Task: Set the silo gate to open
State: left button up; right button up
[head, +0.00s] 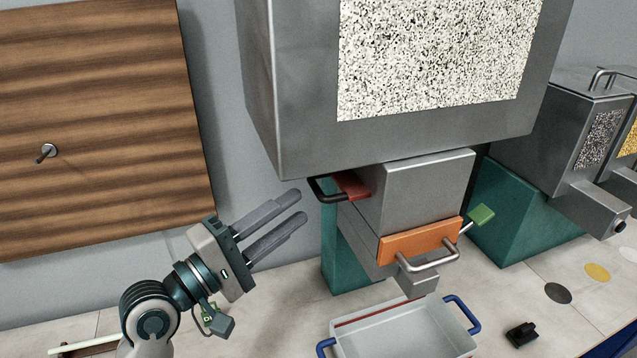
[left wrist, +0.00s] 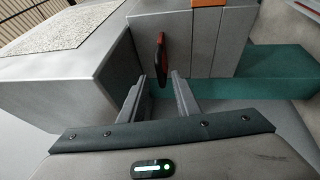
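The silo (head: 290,90) is a large grey metal hopper with a window of speckled granules. Under it, a red gate plate (head: 353,184) with a black loop handle (head: 322,190) sticks out of the left side of the grey outlet block. My left gripper (head: 301,205) is open and empty, its fingertips just left of and slightly below the handle, apart from it. In the left wrist view, the gate handle (left wrist: 160,55) appears edge-on beyond and between the open fingertips (left wrist: 161,80). How far the plate goes into the block is hidden. My right gripper is not in view.
An orange plate (head: 405,243) with a metal handle is on the block's front; a green tab (head: 481,214) is at its right. A grey tray (head: 390,335) with blue handles sits below. Teal supports (head: 520,215) stand behind. A wooden board (head: 100,120) hangs left.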

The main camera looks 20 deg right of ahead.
aim_at(319, 188)
pick_arm(q)
jog(key=p+x, duration=0.1)
jog(key=x, duration=0.6)
jog(key=shift+p, duration=0.4)
grip_shut()
